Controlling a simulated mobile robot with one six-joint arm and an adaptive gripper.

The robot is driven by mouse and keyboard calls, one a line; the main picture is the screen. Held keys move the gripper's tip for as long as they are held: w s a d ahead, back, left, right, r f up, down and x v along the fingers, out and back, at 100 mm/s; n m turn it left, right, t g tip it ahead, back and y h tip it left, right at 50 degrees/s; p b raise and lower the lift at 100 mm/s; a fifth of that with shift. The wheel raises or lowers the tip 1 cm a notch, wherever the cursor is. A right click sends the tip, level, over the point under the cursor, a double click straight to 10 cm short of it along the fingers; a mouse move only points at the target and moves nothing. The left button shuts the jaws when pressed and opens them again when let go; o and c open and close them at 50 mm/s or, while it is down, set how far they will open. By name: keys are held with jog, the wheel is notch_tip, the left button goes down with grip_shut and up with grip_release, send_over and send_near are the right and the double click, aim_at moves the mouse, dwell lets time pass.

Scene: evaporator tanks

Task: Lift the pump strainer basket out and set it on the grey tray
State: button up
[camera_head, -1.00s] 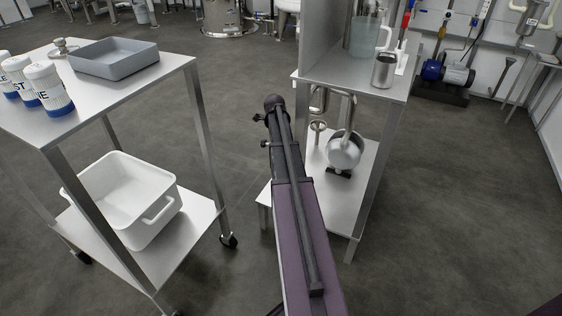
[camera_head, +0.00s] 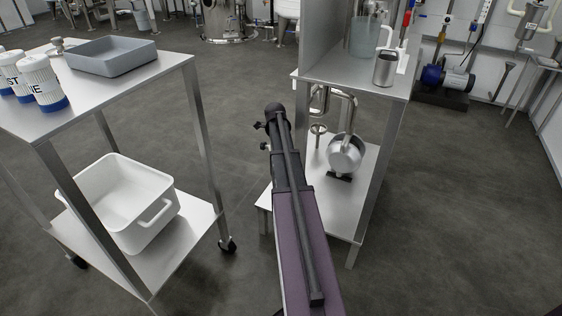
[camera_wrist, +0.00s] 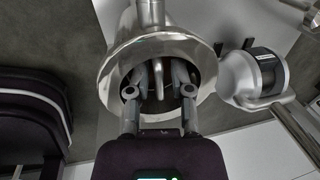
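In the wrist view my gripper (camera_wrist: 158,88) reaches into the round opening of a shiny metal strainer housing (camera_wrist: 119,62). Its two fingers are apart, one on each side of a thin upright metal handle (camera_wrist: 159,82), which looks like part of the strainer basket. I cannot tell whether the fingers touch it. The rest of the basket is hidden inside the dark housing. The grey tray (camera_head: 118,66) sits empty on the top of the left trolley in the head view. There my forearm covers the strainer, and my gripper does not show.
A pump motor (camera_wrist: 256,76) stands close right of the housing. A metal pipe (camera_wrist: 151,14) rises above the opening. The trolley (camera_head: 150,97) also carries white bottles (camera_head: 42,80) and a white tub (camera_head: 105,216). The bench's upper shelf (camera_head: 345,76) overhangs the pump shelf.

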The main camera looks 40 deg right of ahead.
grip_shut()
jog(key=shift+r, duration=0.15)
notch_tip(320, 180, up, 12)
jog(key=p, duration=1.2)
jog(key=w+a, duration=0.3)
jog(key=w, duration=0.5)
jog(key=w+a, duration=0.4)
jog(key=w, duration=0.4)
jog(key=shift+w, duration=0.35)
